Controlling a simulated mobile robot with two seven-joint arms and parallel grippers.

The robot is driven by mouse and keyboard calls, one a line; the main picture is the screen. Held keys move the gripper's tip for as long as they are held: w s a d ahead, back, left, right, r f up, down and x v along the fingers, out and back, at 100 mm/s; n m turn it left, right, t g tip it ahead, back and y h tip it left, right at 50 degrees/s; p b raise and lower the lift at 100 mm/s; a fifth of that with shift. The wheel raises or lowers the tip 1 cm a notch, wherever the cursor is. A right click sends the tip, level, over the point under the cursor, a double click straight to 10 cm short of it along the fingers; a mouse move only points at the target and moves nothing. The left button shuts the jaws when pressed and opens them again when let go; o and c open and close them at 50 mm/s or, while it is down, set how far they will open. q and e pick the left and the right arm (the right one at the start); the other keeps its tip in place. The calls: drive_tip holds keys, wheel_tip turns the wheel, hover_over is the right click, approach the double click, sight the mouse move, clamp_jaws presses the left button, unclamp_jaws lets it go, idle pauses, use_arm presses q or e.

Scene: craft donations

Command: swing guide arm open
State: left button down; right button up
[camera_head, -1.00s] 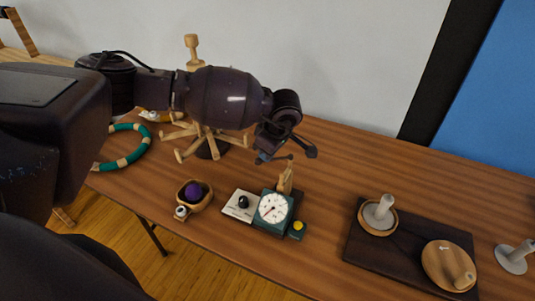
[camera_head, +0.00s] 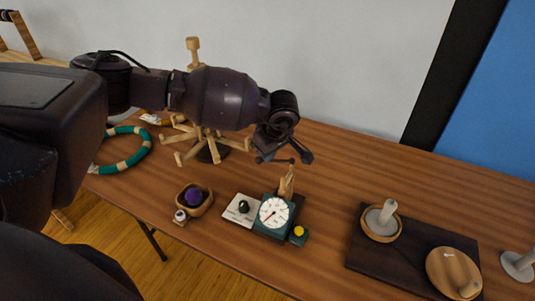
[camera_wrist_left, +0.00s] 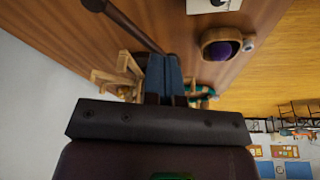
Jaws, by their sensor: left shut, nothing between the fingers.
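A thin dark rod with a small round end (camera_head: 291,161), which looks like the guide arm, sticks out to the right beside the wooden swift (camera_head: 190,135) with its spread pegs. In the left wrist view the rod (camera_wrist_left: 128,26) runs from the upper left down to the fingertips. My left gripper (camera_head: 261,159) is shut and empty, with its fingers right at the rod. It also shows in the left wrist view (camera_wrist_left: 163,58). I cannot tell whether the fingers touch the rod. The rod's pivot end is hidden behind my gripper. My right gripper is not in view.
A white-dial gauge (camera_head: 274,212) and a white plate with a black knob (camera_head: 235,219) stand in front. A wooden bowl (camera_head: 207,204) holds a purple ball. A teal ring (camera_head: 133,158) lies at left, a dark board (camera_head: 365,258) at right. Bare tabletop (camera_head: 345,175) lies behind the gauge.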

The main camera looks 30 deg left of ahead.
use_arm(q)
drive_tip(key=shift+w+a+m+t+b, duration=0.2)
drive_tip(key=shift+w+m, duration=0.15)
drive_tip(key=shift+m, duration=0.2)
drive_tip(key=shift+w+a+m+t+b, duration=0.1)
drive_tip(key=shift+w+m+b, duration=0.15)
drive_tip(key=shift+m, duration=0.3)
drive_tip(key=shift+w+a, duration=0.1)
drive_tip(key=shift+w, duration=0.4)
idle(1.1)
